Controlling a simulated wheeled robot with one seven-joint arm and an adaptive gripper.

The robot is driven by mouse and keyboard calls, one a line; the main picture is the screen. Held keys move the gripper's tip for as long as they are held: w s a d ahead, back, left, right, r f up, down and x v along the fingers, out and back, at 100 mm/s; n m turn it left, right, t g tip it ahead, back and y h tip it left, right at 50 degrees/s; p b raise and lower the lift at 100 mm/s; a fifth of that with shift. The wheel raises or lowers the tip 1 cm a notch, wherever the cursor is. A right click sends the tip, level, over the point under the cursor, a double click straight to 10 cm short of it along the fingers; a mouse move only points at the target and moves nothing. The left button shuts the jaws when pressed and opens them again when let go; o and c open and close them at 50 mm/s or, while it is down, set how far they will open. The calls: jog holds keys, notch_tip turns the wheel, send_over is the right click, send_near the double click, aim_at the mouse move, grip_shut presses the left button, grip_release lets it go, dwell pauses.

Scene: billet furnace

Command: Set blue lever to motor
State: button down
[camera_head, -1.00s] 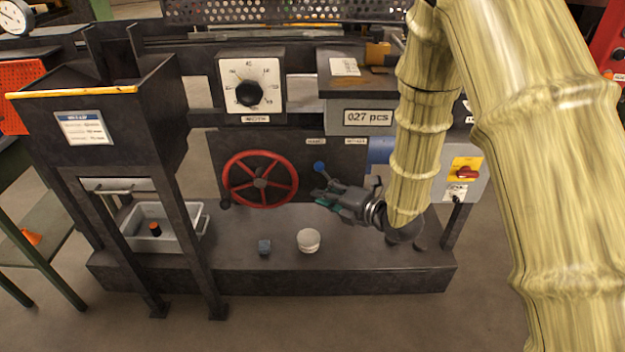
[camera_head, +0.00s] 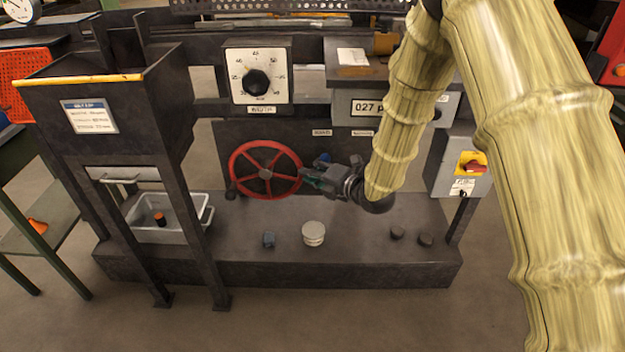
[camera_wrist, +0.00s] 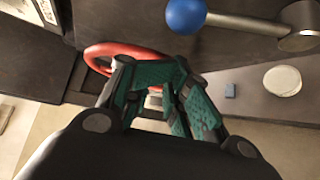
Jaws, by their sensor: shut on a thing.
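The blue lever's round knob (camera_wrist: 186,15) shows at the top of the wrist view, with its metal rod running right to a round hub (camera_wrist: 300,28). In the camera_head view the knob (camera_head: 323,158) sits below the HAND label (camera_head: 321,132), left of the MOTOR label (camera_head: 362,133). My gripper (camera_head: 312,176) is just below the knob, close to the red handwheel in the picture. In the wrist view its teal-padded fingers (camera_wrist: 160,82) are below the knob, which appears outside them. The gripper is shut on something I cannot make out.
The red handwheel (camera_head: 265,170) is left of my gripper. A white round part (camera_head: 313,233) and a small blue block (camera_head: 268,240) stand on the dark base plate (camera_head: 370,267). A grey box with a red switch (camera_head: 474,167) is at the right.

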jog(key=shift+w+d+r, duration=0.2)
jog(key=shift+w+d, duration=0.05)
jog(key=shift+d, duration=0.2)
jog(key=shift+w+d+r, duration=0.15)
jog(key=shift+w+d, duration=0.05)
jog(key=shift+d, duration=0.2)
jog(key=shift+d+r, duration=0.1)
jog(key=shift+d+r+y+b, duration=0.2)
jog(key=shift+y+b, duration=0.1)
jog(key=shift+y, duration=0.1)
